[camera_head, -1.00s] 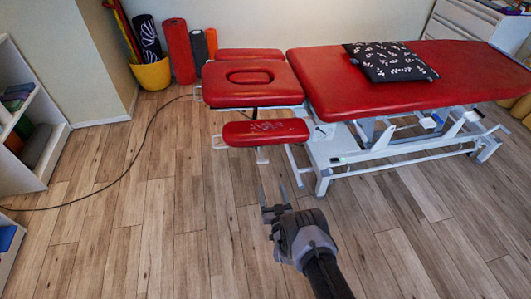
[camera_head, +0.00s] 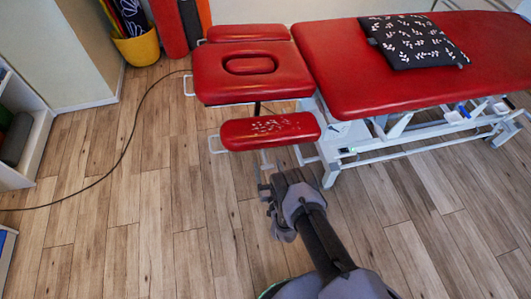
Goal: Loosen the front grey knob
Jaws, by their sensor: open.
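The red treatment table (camera_head: 400,85) has a headrest (camera_head: 215,78) with a face hole and a red armrest (camera_head: 235,135) on the near side. A pale bracket (camera_head: 267,158) shows just below the armrest's near edge. I cannot make out the front grey knob clearly; it is small or hidden by the armrest and my gripper. My gripper (camera_head: 264,178) is open and empty, just below and in front of the armrest in the picture, its fingers pointing towards the bracket. I cannot tell whether they touch anything.
A white metal frame (camera_head: 333,172) stands to the right of my gripper. A black cable (camera_head: 122,152) runs over the wooden floor at left. A patterned cushion (camera_head: 415,42) lies on the table. A yellow bucket (camera_head: 139,48) stands at the back.

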